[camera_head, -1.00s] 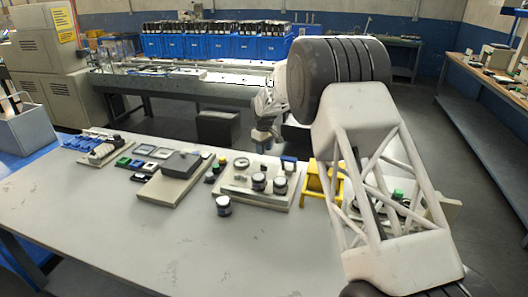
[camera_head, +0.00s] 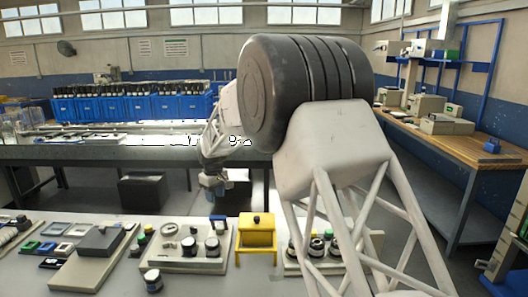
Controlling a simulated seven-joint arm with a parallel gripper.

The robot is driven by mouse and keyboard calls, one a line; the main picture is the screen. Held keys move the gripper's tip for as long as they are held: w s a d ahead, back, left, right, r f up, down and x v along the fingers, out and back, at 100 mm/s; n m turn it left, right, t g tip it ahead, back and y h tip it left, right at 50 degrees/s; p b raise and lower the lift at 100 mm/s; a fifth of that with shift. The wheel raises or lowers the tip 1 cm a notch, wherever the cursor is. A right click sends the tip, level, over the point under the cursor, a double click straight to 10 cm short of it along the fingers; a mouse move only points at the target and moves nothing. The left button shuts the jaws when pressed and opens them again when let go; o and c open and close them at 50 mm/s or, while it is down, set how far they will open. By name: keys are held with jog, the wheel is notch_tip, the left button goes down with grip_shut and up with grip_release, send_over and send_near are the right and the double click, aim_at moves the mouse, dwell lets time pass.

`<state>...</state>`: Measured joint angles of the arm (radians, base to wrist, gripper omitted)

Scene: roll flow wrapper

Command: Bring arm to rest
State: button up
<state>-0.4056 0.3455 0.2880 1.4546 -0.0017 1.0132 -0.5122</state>
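My arm rises from the lower right of the head view, with a large black joint in the middle of the picture. Its far end bends down to the left of that joint. My gripper (camera_head: 213,190) hangs there, pointing down behind the workbench's far edge as seen. It is small, dark and partly blurred, so I cannot make out its fingers or whether it is open. Nothing clearly shows in it.
The near workbench (camera_head: 190,285) carries a yellow stand (camera_head: 257,237), a loose dark-topped cylinder (camera_head: 153,280), and a board with round parts (camera_head: 190,263). Blue bins (camera_head: 130,105) line the back bench. A wooden-topped bench (camera_head: 440,140) stands right. Floor shows between the benches.

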jog(key=s+d+r+m, duration=0.2)
jog(key=s+d+r, duration=0.3)
jog(key=s+d, duration=0.3)
jog(key=s+d+r+m+t, duration=0.1)
jog(key=s+d+r, duration=0.4)
jog(key=s+d, duration=0.3)
jog(key=s+d+r+m, duration=0.2)
jog(key=s+d+r, duration=0.2)
jog(key=s+d, duration=0.35)
jog(key=s+d+f+m, duration=0.1)
jog(key=s+d, duration=0.3)
jog(key=s, duration=0.6)
jog(key=s+d+f+m, duration=0.2)
jog(key=s+d, duration=0.3)
jog(key=s, duration=0.6)
jog(key=s+d+f+m+t, duration=0.1)
jog(key=s+d, duration=0.3)
jog(key=s, duration=0.7)
jog(key=shift+d+f+m, duration=0.15)
jog(key=shift+d+m, duration=0.1)
jog(key=shift+m, duration=0.65)
jog(key=shift+s, duration=0.1)
